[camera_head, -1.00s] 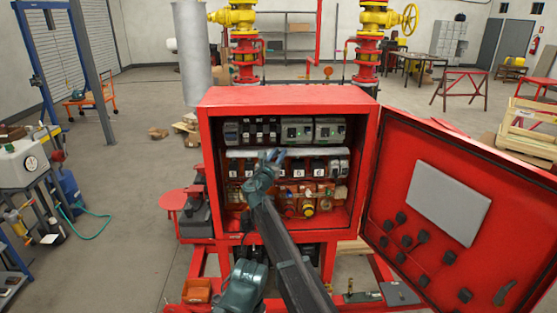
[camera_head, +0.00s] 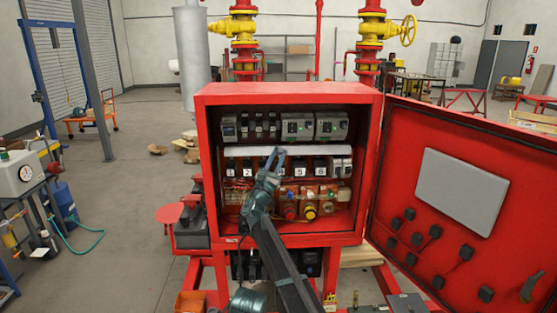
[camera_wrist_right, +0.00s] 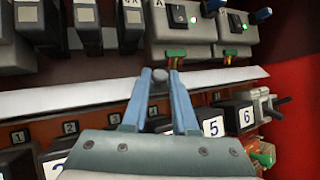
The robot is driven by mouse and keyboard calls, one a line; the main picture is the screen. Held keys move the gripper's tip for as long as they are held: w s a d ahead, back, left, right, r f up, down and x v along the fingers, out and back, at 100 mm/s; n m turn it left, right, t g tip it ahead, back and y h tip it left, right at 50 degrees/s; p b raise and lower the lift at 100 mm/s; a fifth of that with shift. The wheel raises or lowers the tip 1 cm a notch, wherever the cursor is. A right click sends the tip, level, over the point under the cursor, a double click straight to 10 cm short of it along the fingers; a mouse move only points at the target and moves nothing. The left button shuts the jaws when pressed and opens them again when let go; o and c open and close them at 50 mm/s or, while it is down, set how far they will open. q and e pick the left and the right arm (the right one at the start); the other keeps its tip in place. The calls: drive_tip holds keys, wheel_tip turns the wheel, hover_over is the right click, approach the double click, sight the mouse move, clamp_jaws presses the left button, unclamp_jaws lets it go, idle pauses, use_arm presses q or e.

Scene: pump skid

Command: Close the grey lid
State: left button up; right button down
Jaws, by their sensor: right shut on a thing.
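A long pale grey strip, which looks like the lid (camera_head: 238,151), runs across the open red cabinet (camera_head: 290,98) between the upper breakers and the numbered black relays. It also spans the wrist view (camera_wrist_right: 60,98). My right gripper (camera_head: 275,152) is at the middle of this strip. In the wrist view its blue fingers (camera_wrist_right: 160,75) close around a small round grey knob (camera_wrist_right: 159,77) in front of the strip. The strip's hinge and how far it is open cannot be made out. My left gripper is not in view.
The red cabinet door (camera_head: 440,215) stands wide open on the right, with a grey panel (camera_head: 462,190) and several black parts on it. Breakers (camera_head: 315,126) sit above the strip; relays, buttons (camera_head: 310,212) and wiring sit below. The cabinet walls bound the sides.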

drive_tip(key=c, duration=0.7)
unclamp_jaws()
drive_tip(key=shift+s, duration=0.1)
